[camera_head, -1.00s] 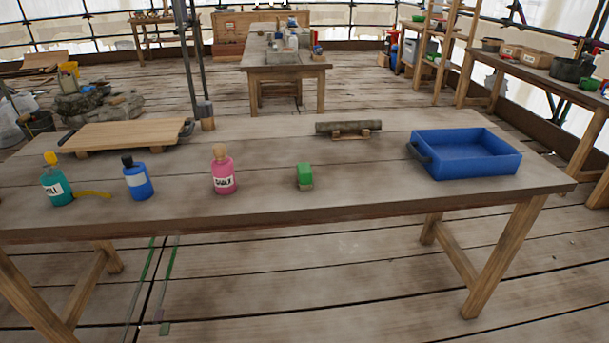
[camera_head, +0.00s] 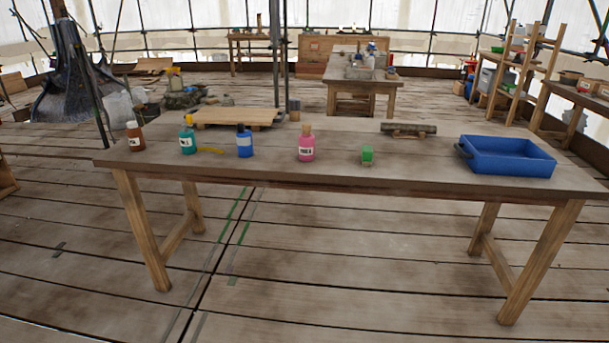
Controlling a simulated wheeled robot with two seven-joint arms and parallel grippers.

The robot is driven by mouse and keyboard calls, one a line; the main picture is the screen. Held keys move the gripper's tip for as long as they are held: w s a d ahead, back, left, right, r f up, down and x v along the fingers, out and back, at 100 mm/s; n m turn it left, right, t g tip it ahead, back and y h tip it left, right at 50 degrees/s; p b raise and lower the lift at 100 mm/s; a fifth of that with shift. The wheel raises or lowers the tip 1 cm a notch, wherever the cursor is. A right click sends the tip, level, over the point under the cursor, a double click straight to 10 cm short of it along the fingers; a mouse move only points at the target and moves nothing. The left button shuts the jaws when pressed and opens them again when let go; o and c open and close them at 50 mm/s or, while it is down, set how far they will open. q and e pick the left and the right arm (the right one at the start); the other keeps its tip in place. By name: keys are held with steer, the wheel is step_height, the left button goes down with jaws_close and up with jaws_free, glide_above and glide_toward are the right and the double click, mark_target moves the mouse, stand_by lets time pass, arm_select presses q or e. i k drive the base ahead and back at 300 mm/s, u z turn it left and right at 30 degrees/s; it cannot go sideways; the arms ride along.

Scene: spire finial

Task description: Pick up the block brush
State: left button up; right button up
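A small green block with a paler underside, which looks like the block brush (camera_head: 367,153), sits on the wooden table (camera_head: 330,180) near its front edge. It is right of the pink bottle (camera_head: 307,147) and left of the blue tray (camera_head: 508,170). It is too small to make out bristles. Nothing covers it. Neither of my grippers is in view.
A blue bottle (camera_head: 244,144), a teal bottle (camera_head: 187,138), a brown bottle (camera_head: 135,138) and a yellow curved item (camera_head: 210,150) stand or lie left. The floor before the table is clear.

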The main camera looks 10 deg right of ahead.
mark_target(367, 150)
steer(key=z, duration=1.2)
steer(key=i, duration=1.05)
steer(key=u, duration=0.75)
steer(key=i, duration=0.8)
steer(key=u, duration=0.9)
